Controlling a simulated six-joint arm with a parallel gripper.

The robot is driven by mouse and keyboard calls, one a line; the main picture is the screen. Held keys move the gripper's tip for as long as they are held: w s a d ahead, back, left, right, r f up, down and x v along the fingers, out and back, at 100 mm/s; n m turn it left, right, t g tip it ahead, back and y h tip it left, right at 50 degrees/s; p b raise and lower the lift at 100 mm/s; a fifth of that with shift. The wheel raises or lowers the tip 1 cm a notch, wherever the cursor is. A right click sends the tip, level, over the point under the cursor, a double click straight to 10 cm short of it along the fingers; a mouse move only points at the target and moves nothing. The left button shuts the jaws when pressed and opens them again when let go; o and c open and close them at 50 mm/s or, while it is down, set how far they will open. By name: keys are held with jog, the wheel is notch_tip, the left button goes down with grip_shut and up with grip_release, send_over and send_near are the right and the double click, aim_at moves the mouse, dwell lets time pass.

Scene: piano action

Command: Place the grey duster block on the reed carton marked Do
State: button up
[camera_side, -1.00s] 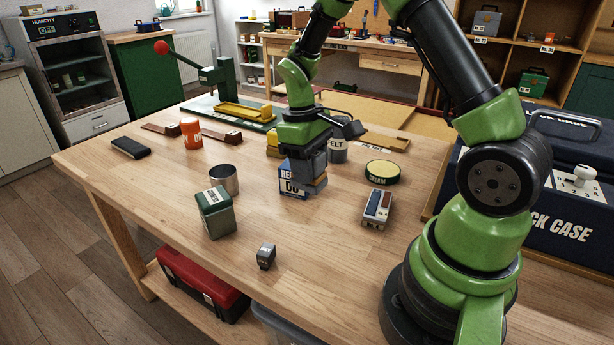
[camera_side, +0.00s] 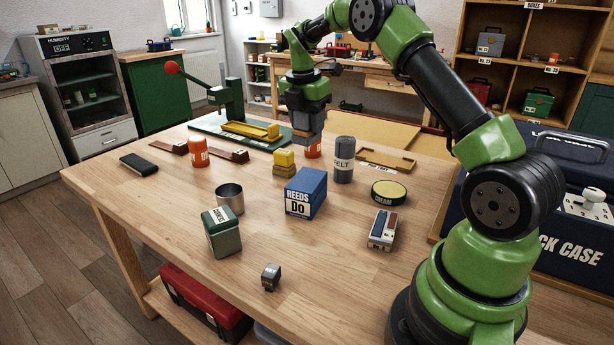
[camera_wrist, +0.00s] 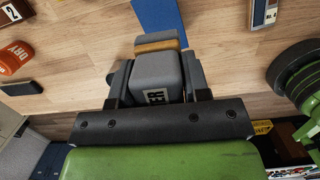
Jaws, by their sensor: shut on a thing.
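The blue reed carton marked Do (camera_side: 305,192) stands upright on the bench in the side view, its top bare. Its blue surface also shows at the top of the wrist view (camera_wrist: 158,14). My gripper (camera_side: 307,122) is raised above the bench, up and behind the carton in the side view. It is shut on the grey duster block (camera_wrist: 156,72), which has a tan band and a partly hidden label ending in "ER". The block is off the bench and apart from the carton. The fingers hide part of it.
A grey felt roll (camera_side: 344,160), yellow blocks (camera_side: 284,162), a metal cup (camera_side: 230,198), a green tin (camera_side: 221,232) and a round cream tin (camera_side: 389,191) stand around the carton. An orange jar (camera_side: 313,149) is partly hidden below my gripper. The front bench is mostly clear.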

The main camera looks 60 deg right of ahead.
notch_tip(320, 180, down, 10)
jog(key=shift+r, duration=0.2)
jog(key=shift+f, duration=0.1)
jog(key=o, duration=1)
jog(key=shift+c, duration=0.2)
